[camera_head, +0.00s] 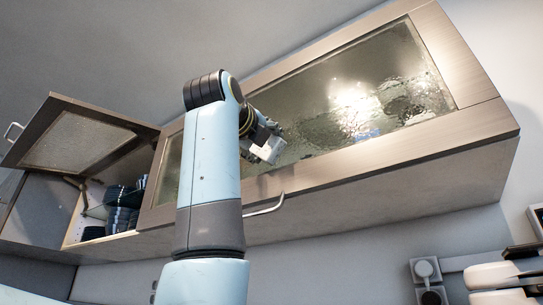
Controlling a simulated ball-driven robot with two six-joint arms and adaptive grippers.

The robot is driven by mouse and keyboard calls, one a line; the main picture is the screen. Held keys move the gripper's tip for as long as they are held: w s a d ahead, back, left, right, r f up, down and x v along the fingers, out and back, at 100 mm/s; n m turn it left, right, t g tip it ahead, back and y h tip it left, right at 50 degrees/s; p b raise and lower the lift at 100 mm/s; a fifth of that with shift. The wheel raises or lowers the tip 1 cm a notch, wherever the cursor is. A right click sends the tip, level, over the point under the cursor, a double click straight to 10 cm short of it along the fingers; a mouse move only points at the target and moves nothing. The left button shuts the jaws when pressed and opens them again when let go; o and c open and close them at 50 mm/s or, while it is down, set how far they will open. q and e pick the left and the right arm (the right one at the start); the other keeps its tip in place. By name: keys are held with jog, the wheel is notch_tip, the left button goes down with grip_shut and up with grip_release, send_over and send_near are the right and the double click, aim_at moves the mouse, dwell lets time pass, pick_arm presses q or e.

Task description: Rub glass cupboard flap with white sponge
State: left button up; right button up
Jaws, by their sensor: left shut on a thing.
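The wide cupboard flap (380,160) has a brown frame around a textured glass pane (320,100). It is closed, with a metal handle (264,206) at its lower edge. My left arm rises in front of it, and my left gripper (263,140) is at the lower middle part of the glass. The gripper is shut on a small whitish block, which looks like the white sponge (269,151), close to the pane. Whether it touches the glass is hard to tell. My forearm hides part of the flap. My right gripper is not in view.
At left a second glass flap (75,143) is raised open, over a compartment with dark striped dishes (120,196). A wall socket with a plug (426,272) is at lower right. White and black equipment (500,280) stands at the lower right corner. The right part of the glass is unobstructed.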

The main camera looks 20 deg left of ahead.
aim_at(276, 138)
pick_arm(q)
jog(key=shift+w+a+p, duration=1.35)
jog(key=shift+w+a, duration=0.55)
jog(key=shift+a, duration=3.6)
jog(key=shift+s+d+r+b, duration=0.2)
jog(key=shift+s+d, duration=0.6)
jog(key=shift+d, duration=1.55)
jog(key=shift+s+d+f+b, duration=0.1)
jog(key=shift+s+d+b, duration=0.2)
jog(key=shift+s+d, duration=1.35)
jog(key=shift+d+r+b, duration=0.1)
jog(key=shift+d+b, duration=0.15)
jog(key=shift+d, duration=2.85)
jog(key=shift+w+a+r, duration=0.1)
jog(key=shift+w+a, duration=0.15)
jog(key=shift+a, duration=0.4)
jog(key=w+a+p, duration=0.3)
jog(key=w+a, duration=0.1)
jog(key=a, duration=0.8)
jog(key=shift+w+a, duration=0.15)
jog(key=shift+a, duration=0.25)
